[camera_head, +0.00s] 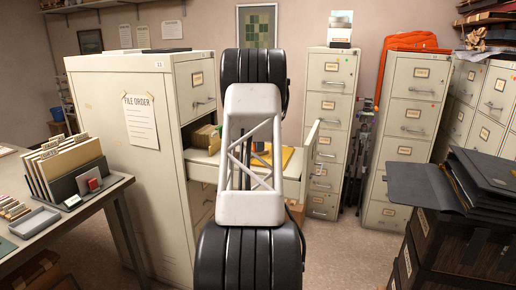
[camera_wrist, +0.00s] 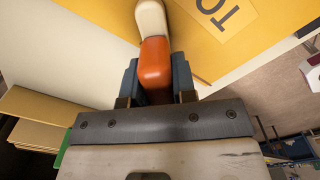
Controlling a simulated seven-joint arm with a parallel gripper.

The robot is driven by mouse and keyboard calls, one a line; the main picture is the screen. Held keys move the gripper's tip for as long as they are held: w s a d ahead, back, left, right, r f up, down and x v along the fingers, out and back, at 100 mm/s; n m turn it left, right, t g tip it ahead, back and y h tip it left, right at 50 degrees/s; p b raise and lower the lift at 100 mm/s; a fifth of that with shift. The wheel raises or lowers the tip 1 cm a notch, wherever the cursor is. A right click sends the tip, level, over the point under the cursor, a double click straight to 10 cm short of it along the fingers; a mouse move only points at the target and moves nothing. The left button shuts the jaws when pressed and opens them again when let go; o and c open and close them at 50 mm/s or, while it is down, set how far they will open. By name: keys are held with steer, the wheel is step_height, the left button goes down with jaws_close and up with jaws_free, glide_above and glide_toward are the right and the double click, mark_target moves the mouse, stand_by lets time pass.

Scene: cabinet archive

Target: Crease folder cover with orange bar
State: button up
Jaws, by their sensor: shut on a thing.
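In the wrist view my gripper (camera_wrist: 156,76) is shut on the orange bar (camera_wrist: 155,60), with a dark finger on each side. A cream rounded end (camera_wrist: 151,20) sticks out beyond the orange part. The yellow folder cover (camera_wrist: 105,18) spreads beneath and beyond the bar and carries a paler label (camera_wrist: 215,20) with large letters. I cannot tell whether the bar touches the cover. In the head view a strip of the yellow folder (camera_head: 287,157) shows in the open drawer (camera_head: 309,150); my arm hides the gripper and the bar.
The open drawer juts from the cream cabinet (camera_head: 135,130) and holds brown card files (camera_head: 203,137). More cabinets (camera_head: 330,110) stand behind. A desk with a folder rack (camera_head: 72,172) is at left; dark boxes with a black folder (camera_head: 480,190) are at right. Floor shows between.

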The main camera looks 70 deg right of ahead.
steer(key=shift+d+f, duration=0.1)
steer(key=shift+f, duration=0.15)
steer(key=shift+d, duration=0.15)
steer(key=shift+d+r, duration=0.15)
steer(key=shift+d, duration=0.7)
steer(key=shift+d, duration=0.1)
steer(key=shift+d, duration=1)
steer(key=shift+f, duration=0.2)
steer(key=shift+d, duration=0.2)
steer(key=shift+d+r, duration=0.15)
steer(key=shift+d, duration=0.75)
